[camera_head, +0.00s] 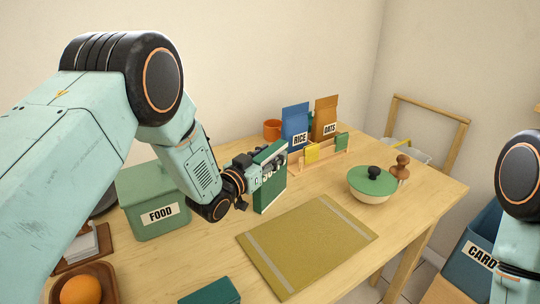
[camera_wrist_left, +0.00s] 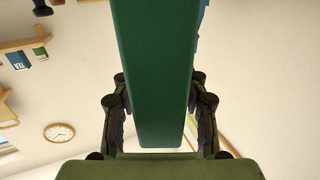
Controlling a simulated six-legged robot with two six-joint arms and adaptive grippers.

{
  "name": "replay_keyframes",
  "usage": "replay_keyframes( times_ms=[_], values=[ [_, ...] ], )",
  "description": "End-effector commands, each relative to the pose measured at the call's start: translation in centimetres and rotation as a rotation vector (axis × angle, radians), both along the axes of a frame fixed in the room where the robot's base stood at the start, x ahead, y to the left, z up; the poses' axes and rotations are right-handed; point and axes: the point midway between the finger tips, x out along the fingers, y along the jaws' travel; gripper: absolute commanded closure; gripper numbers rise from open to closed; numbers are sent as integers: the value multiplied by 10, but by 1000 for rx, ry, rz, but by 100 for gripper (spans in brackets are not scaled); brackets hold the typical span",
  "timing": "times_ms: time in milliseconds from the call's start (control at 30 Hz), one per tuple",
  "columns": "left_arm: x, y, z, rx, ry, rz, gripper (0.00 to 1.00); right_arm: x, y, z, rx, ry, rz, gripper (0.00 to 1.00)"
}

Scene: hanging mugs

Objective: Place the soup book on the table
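The soup book (camera_head: 271,195) is dark green with a pale label, mostly hidden by my fingers. It stands upright near the middle of the table (camera_head: 205,260), behind the olive mat. I cannot tell if its lower edge touches the table. My left gripper (camera_head: 274,162) is shut on the book, coming in from the left. In the left wrist view the book (camera_wrist_left: 154,75) fills the gap between both fingers of the left gripper (camera_wrist_left: 160,105). My right arm shows at the right edge, but its gripper is out of view.
An olive mat (camera_head: 308,240) lies in front of the book. A green FOOD box (camera_head: 157,190) stands left. Behind are RICE (camera_head: 296,120) and OATS (camera_head: 325,115) packs and a small wooden rack (camera_head: 325,157). A lidded pot (camera_head: 371,185) stands right. A dark green object (camera_head: 211,291) lies at the front.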

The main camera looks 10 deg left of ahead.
Motion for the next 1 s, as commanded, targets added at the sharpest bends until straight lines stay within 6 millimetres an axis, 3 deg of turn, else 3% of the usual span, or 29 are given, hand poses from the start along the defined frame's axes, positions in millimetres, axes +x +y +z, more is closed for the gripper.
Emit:
replay_keyframes(
  times_ms=[367,467,1000],
  values=[
    [0,0,2,0,0,0,50,0,0,1,0,0,0,60],
    [-8,4,2,0,1,2,50,0,0,3,0,0,0,60],
    [-97,41,4,-2,2,3,50,0,0,16,0,0,0,60]
  ],
)
